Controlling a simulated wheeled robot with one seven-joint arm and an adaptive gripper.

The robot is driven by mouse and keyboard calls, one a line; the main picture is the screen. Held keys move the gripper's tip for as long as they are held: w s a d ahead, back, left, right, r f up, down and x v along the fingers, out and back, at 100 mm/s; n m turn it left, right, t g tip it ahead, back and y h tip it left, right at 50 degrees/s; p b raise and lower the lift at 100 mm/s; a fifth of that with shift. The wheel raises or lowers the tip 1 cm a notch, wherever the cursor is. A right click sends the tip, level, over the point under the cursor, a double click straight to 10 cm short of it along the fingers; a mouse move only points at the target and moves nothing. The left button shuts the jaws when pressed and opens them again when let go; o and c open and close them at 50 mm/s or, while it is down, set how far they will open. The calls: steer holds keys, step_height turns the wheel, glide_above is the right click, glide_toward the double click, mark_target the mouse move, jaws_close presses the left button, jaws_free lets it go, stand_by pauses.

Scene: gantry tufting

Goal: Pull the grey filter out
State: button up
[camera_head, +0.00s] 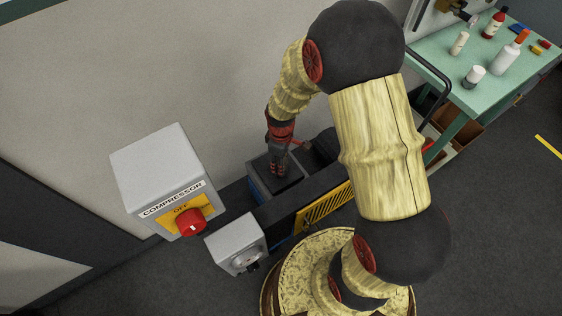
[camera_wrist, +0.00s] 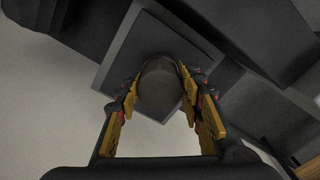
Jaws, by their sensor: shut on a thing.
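The grey filter (camera_wrist: 159,88) shows in the wrist view as a dark grey rounded piece between my gripper's two yellow-padded fingers. My gripper (camera_wrist: 158,92) is shut on it. Below it in that view is a dark square housing (camera_wrist: 146,42). I cannot tell whether the filter is still seated in it or clear of it. In the head view my gripper (camera_head: 279,172) points down at the dark housing top (camera_head: 290,187) beside the wall. The filter is hard to make out there, hidden by the gripper.
A grey box labelled COMPRESSOR (camera_head: 157,165) with a red knob (camera_head: 191,222) marked OFF stands at the left. A smaller grey box (camera_head: 236,243) with a dial is beside it. A green table (camera_head: 452,88) with bottles stands at the upper right. Grey wall (camera_head: 130,70) is close behind.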

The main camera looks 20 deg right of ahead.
steer(key=shift+n, duration=1.2)
steer(key=shift+n+p, duration=0.4)
steer(key=shift+n, duration=0.3)
steer(key=shift+w+n, duration=0.1)
steer(key=shift+n, duration=0.8)
steer(key=shift+n+p, duration=0.4)
steer(key=shift+n, duration=0.7)
steer(key=o, duration=0.6)
steer(key=c, duration=0.7)
steer(key=shift+r, duration=0.2)
